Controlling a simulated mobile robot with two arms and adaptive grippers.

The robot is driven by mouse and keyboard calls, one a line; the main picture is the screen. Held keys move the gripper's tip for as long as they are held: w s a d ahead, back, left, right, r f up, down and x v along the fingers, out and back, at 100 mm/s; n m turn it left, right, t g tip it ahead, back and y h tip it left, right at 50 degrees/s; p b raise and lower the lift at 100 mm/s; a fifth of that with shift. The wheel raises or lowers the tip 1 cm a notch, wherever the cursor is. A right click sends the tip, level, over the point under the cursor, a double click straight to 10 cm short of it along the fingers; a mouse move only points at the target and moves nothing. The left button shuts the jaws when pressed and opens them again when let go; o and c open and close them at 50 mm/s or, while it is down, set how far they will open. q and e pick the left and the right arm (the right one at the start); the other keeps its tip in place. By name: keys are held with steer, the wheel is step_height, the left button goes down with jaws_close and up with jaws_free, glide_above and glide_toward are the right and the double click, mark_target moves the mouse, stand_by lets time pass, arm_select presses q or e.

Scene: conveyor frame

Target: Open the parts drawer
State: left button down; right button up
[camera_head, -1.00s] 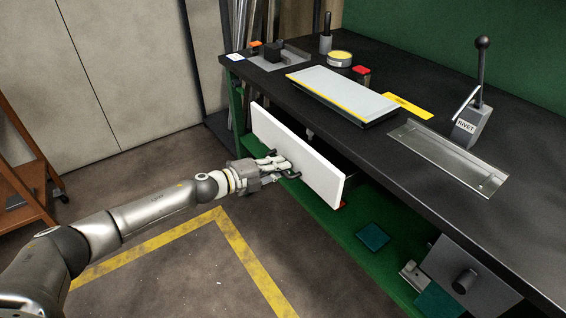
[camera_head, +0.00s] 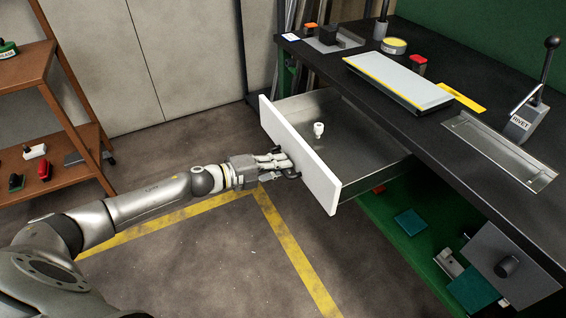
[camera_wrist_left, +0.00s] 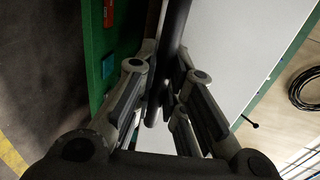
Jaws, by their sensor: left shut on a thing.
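The parts drawer (camera_head: 352,132) stands well out from under the dark workbench (camera_head: 440,150), so its grey inside shows in the head view. Its white front panel (camera_head: 308,165) faces my arm. A small white part (camera_head: 318,130) sits inside on the drawer floor. My left gripper (camera_head: 288,166) is at the panel's outer face, shut on the dark drawer handle (camera_head: 296,175). In the left wrist view my left gripper's fingers (camera_wrist_left: 162,100) close around the dark handle bar (camera_wrist_left: 174,40), with the white panel (camera_wrist_left: 225,50) beside it. My right gripper is not in view.
A brown shelf (camera_head: 55,100) with small items stands at the left. The bench top holds a grey board (camera_head: 398,80), a metal tray (camera_head: 500,150) and a lever marked RIVET (camera_head: 522,120). Floor with yellow lines lies open before the drawer.

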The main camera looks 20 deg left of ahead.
arm_select(q)
steer(key=c, duration=1.5)
jaws_free()
steer(key=shift+v, duration=6)
steer(key=shift+f, duration=0.2)
